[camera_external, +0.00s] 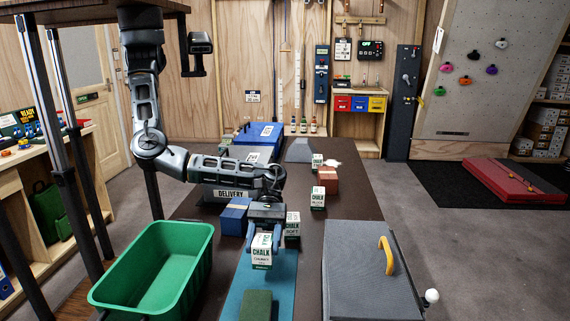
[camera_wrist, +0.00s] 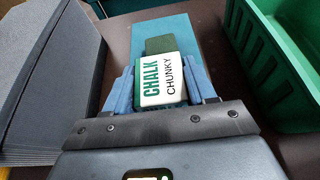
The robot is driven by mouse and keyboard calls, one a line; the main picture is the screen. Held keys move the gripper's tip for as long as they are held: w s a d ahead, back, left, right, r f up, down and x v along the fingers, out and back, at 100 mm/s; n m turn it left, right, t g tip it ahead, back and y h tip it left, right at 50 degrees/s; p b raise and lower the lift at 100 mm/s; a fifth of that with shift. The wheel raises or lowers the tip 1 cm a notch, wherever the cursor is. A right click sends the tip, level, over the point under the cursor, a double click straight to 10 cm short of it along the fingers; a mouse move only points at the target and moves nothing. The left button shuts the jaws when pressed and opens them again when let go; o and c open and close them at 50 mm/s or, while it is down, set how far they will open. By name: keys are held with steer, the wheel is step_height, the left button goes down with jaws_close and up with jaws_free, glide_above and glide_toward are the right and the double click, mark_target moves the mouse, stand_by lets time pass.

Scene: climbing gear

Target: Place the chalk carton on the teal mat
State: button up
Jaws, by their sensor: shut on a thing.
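A white and green chalk carton (camera_external: 262,250) marked CHALK CHUNKY is held between the blue fingers of my gripper (camera_external: 270,250). In the wrist view the carton (camera_wrist: 163,80) sits between the two fingers (camera_wrist: 163,88), its label facing the camera. The teal mat (camera_external: 284,278) lies on the dark table below and around the carton; in the wrist view it stretches beyond the carton (camera_wrist: 195,35). A dark green block (camera_external: 256,305) lies on the mat, and it shows just past the carton in the wrist view (camera_wrist: 165,44). I cannot tell how high the carton is above the mat.
A green bin (camera_external: 110,290) stands left of the mat. A grey box with a yellow handle (camera_external: 355,285) is on the right. Other chalk cartons (camera_external: 293,225) (camera_external: 318,199), a blue box (camera_external: 235,216) and a red-brown box (camera_external: 328,180) stand farther back.

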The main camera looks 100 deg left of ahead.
mark_target(264, 257)
steer(key=shift+f, duration=2.3)
steer(key=shift+f, duration=0.1)
steer(key=shift+f, duration=0.1)
steer(key=o, duration=1.1)
steer(key=shift+r, duration=0.25)
steer(key=v, duration=1.2)
steer(key=shift+f, duration=0.1)
